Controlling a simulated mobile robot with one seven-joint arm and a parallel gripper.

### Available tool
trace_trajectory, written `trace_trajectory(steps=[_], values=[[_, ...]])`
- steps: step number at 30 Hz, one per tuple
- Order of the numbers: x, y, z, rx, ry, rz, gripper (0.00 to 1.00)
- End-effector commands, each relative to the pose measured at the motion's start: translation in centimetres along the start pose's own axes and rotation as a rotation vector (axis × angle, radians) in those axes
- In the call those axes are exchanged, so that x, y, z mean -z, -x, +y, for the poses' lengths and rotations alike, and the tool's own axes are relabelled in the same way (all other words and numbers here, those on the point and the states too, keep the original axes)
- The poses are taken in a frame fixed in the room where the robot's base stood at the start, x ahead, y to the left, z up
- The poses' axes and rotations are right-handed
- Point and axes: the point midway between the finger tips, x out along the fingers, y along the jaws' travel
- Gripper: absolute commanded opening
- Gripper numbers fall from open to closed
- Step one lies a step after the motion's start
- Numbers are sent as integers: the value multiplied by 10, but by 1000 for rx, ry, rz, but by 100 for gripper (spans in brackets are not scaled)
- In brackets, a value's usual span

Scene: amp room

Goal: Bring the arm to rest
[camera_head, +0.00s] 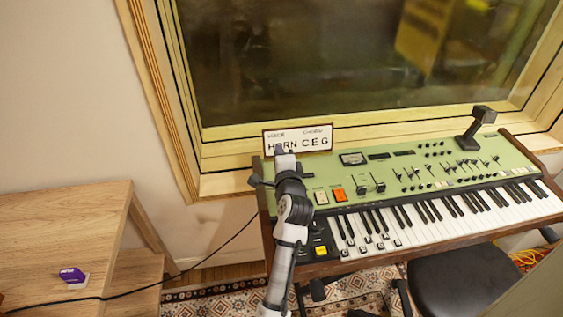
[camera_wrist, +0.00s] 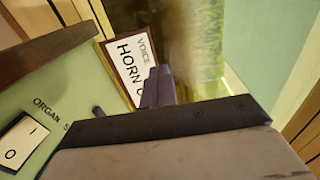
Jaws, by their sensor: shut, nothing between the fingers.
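My arm rises in the head view over the left end of a green keyboard (camera_head: 400,165). My gripper (camera_head: 284,155) is at the arm's upper end, in front of a white sign (camera_head: 318,138) reading "HORN" and "C E G". It hides part of the sign. In the wrist view the dark fingers (camera_wrist: 157,88) are together and empty. The sign (camera_wrist: 128,62) shows just beyond them, partly covered. I cannot tell whether the gripper touches the keyboard panel or the sign.
A white organ switch (camera_wrist: 20,141) shows at the left of the wrist view. A wooden table (camera_head: 50,220) with a small purple-and-white item (camera_head: 74,277) and a black cable stands left. A black stool (camera_head: 460,280) is below the keys. A window (camera_head: 330,60) is behind.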

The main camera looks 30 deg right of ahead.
Motion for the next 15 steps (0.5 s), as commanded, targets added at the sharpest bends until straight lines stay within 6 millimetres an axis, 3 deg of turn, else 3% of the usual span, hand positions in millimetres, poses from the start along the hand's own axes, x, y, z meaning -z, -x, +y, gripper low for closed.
trace_trajectory(steps=[6,13,15], values=[[0,22,-3,-1,1,-1,0],[-2,26,-6,1,1,-3,0],[-14,23,-14,22,24,-18,0]])
